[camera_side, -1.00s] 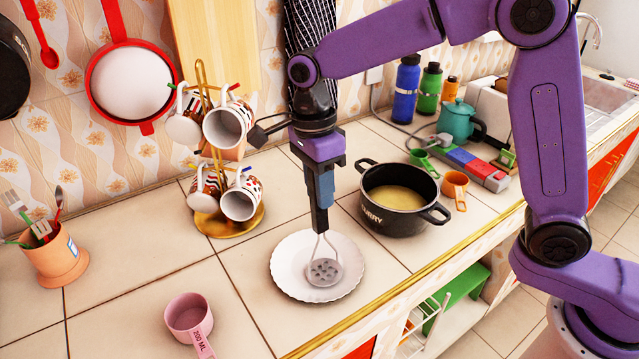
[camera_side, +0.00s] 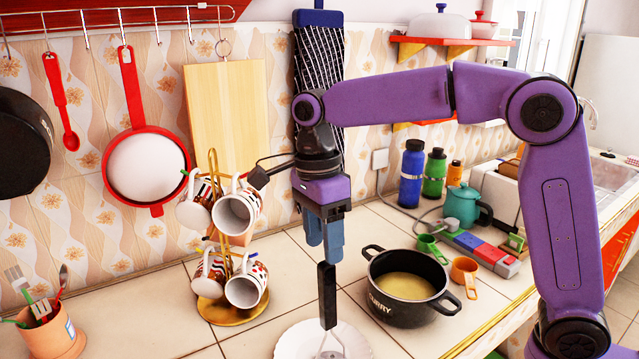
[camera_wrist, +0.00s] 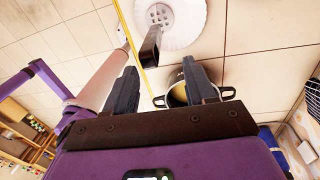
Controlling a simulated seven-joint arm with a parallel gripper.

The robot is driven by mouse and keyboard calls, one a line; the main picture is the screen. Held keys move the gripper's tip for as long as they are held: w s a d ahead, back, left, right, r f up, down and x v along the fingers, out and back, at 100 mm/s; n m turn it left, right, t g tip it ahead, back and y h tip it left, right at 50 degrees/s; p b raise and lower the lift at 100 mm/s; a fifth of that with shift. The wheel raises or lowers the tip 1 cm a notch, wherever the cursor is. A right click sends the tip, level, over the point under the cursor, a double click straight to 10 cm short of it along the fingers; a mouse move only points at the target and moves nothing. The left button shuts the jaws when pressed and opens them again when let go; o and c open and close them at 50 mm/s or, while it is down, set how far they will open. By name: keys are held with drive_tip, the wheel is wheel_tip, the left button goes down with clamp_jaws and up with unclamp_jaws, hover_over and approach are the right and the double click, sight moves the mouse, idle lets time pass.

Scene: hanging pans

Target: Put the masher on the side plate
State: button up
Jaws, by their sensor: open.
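The masher (camera_side: 327,294) stands nearly upright on the white side plate (camera_side: 287,346), its black handle pointing up. The side view cuts off its lower part. My gripper (camera_side: 326,240) is open and empty above the handle top, clear of it. In the wrist view, the masher's black handle (camera_wrist: 150,46) and perforated head show over the plate (camera_wrist: 188,36), beyond my open fingers (camera_wrist: 162,82). The head appears to rest inside the plate's rim.
A black pot (camera_side: 400,300) stands right of the plate. A mug tree (camera_side: 222,245) with several mugs stands to the left. Pans and a cutting board (camera_side: 225,120) hang on the back wall.

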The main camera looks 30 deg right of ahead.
wheel_tip(320, 180, up, 10)
drive_tip(key=w, duration=0.1)
drive_tip(key=shift+f, duration=0.25)
drive_tip(key=s+d+f+n, duration=0.6)
drive_tip(key=s+n, duration=0.3)
drive_tip(key=n, duration=0.1)
drive_tip(key=s+d+f+n+t, duration=0.1)
drive_tip(key=s+d+f+n, duration=0.5)
drive_tip(key=s+n, duration=0.3)
drive_tip(key=s+d+f+n, duration=0.6)
drive_tip(key=s+n, duration=0.3)
drive_tip(key=n, duration=0.3)
drive_tip(key=shift+s+d+f+y, duration=0.2)
drive_tip(key=shift+d+y, duration=0.1)
drive_tip(key=shift+d, duration=0.5)
idle(0.7)
